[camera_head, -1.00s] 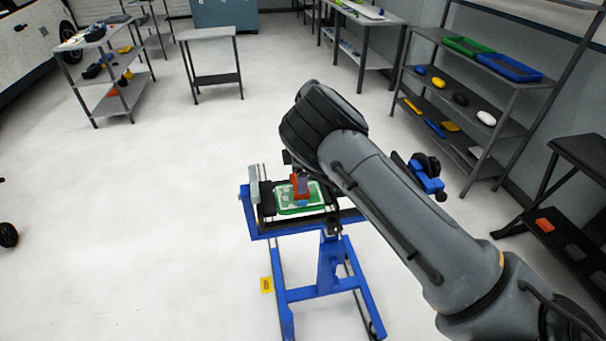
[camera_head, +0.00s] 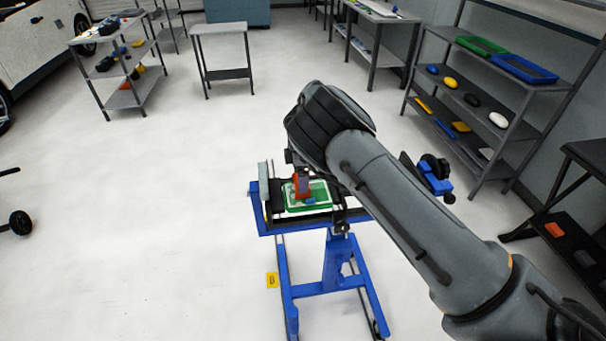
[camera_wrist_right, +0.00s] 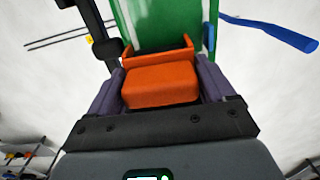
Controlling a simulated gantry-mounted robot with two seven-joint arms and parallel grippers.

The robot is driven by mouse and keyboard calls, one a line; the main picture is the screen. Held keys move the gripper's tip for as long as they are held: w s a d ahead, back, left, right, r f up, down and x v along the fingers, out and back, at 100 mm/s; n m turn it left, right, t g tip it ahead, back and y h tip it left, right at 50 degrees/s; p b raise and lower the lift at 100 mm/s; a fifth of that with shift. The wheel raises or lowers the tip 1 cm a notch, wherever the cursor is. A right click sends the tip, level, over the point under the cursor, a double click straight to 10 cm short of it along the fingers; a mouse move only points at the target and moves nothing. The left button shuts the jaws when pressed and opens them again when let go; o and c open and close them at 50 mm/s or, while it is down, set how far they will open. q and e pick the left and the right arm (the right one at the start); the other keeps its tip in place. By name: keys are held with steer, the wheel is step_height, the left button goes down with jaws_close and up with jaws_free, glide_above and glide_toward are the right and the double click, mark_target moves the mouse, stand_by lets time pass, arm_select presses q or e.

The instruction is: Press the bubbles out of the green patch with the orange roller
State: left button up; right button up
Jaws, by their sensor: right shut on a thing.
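The green patch (camera_head: 321,194) lies on top of the blue stand (camera_head: 335,255), a pale panel showing inside its green border. The orange roller (camera_head: 302,185) is over the left part of the patch in the head view. My right gripper (camera_wrist_right: 158,78) is shut on the orange roller (camera_wrist_right: 160,84), its purple-grey fingers on both sides of it. The green patch also shows beyond the roller in the right wrist view (camera_wrist_right: 202,12). I cannot tell whether the roller touches the patch, and bubbles are too small to make out. My left gripper is not in view.
A black and blue device (camera_head: 433,178) sits right of the stand, partly behind my right arm. A shelf rack (camera_head: 490,125) with trays and small items stands at the right. A small table (camera_head: 222,30) stands at the back.

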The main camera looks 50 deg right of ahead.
steer(key=shift+w+a, duration=0.1)
steer(key=shift+w, duration=0.05)
steer(key=shift+w+a, duration=0.1)
steer(key=shift+a, duration=0.05)
steer(key=shift+w+a+p, duration=0.4)
steer(key=shift+w+a, duration=0.15)
steer(key=shift+w+a+p, duration=0.15)
steer(key=shift+p, duration=0.25)
steer(key=shift+w+a, duration=0.1)
stand_by(0.3)
